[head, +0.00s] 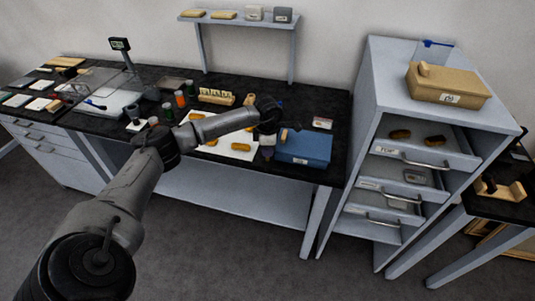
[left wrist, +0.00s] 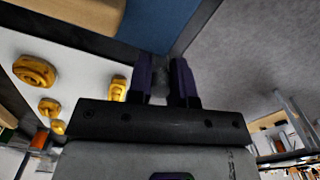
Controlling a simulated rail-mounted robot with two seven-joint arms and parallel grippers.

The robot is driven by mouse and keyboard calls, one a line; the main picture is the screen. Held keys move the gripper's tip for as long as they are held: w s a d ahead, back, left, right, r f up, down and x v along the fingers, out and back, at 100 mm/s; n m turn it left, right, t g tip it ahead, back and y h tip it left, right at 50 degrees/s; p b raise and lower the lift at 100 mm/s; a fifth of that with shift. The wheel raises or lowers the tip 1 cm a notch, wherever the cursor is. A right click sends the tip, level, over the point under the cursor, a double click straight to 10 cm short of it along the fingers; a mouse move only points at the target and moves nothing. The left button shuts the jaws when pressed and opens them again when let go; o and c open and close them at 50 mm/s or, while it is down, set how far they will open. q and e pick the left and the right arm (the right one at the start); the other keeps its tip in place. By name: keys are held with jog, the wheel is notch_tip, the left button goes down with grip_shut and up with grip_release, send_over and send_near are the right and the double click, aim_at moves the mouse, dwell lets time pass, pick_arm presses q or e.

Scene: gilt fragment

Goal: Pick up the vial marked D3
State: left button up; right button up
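No vial with a readable D3 mark shows. A pale wooden rack (head: 215,96) with small upright pieces stands at the back of the black bench, too small to read. An orange bottle (head: 180,99) and dark green-topped jars (head: 168,111) stand to its left. My left gripper (head: 267,153) hangs over the bench's front part, just left of the blue box, away from the rack. In the left wrist view its two dark purple fingers (left wrist: 162,85) are apart, with a blurred grey patch in the gap. My right gripper is not in view.
A white sheet (head: 235,150) with several golden fragments lies beneath my left arm. A blue box (head: 305,148) sits at the bench's right end. A grey drawer cabinet (head: 365,95) with open drawers and a wooden box (head: 447,85) on top stands to the right.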

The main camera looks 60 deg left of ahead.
pick_arm(q)
grip_shut()
jog(key=shift+r, duration=0.15)
